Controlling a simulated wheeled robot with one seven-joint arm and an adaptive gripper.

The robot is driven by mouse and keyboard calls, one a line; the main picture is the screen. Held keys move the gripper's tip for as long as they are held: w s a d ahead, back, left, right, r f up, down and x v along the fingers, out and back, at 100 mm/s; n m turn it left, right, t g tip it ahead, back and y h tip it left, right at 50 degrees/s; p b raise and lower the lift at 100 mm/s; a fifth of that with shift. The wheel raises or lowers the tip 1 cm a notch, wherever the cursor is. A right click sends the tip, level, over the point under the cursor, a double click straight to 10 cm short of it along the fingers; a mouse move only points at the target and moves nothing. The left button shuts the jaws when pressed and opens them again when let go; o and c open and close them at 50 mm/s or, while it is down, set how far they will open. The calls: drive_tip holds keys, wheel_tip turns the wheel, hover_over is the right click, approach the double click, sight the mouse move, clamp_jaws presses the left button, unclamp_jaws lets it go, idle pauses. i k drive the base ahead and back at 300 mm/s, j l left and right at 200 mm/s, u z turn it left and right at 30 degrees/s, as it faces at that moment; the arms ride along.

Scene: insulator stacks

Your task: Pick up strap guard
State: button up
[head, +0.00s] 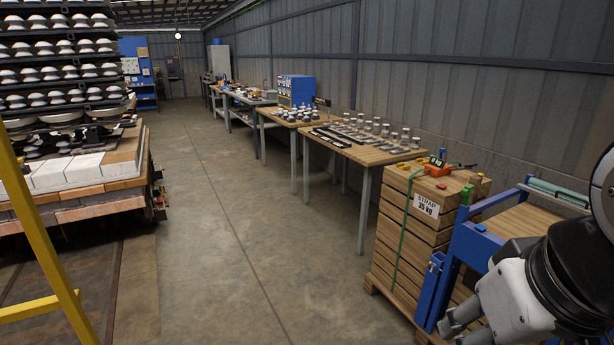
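A wooden crate stack (400,232) stands at the right, with a green strap (405,225) down its front and a label reading STRAP 30 kg (426,205). Small coloured pieces lie on its top edges, among them yellow pieces (402,165) and a green piece (466,193). One of these may be the strap guard; I cannot tell which. My gripper (462,325) is at the bottom right, low in front of the blue cart and apart from the pieces on the crate top. Its fingers are partly cut off and their opening is unclear.
An orange device (437,167) with a small display sits on the crate. A blue cart (470,245) stands close by my arm. Wooden tables (372,155) with metal parts line the right wall. A yellow frame (38,225) is at left. The floor aisle (235,215) is clear.

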sight(401, 166)
drive_tip(key=i, duration=2.1)
drive_tip(key=i+z, duration=0.2)
drive_tip(key=i, duration=0.35)
drive_tip(key=i+j+z, duration=0.2)
drive_tip(key=i, duration=0.35)
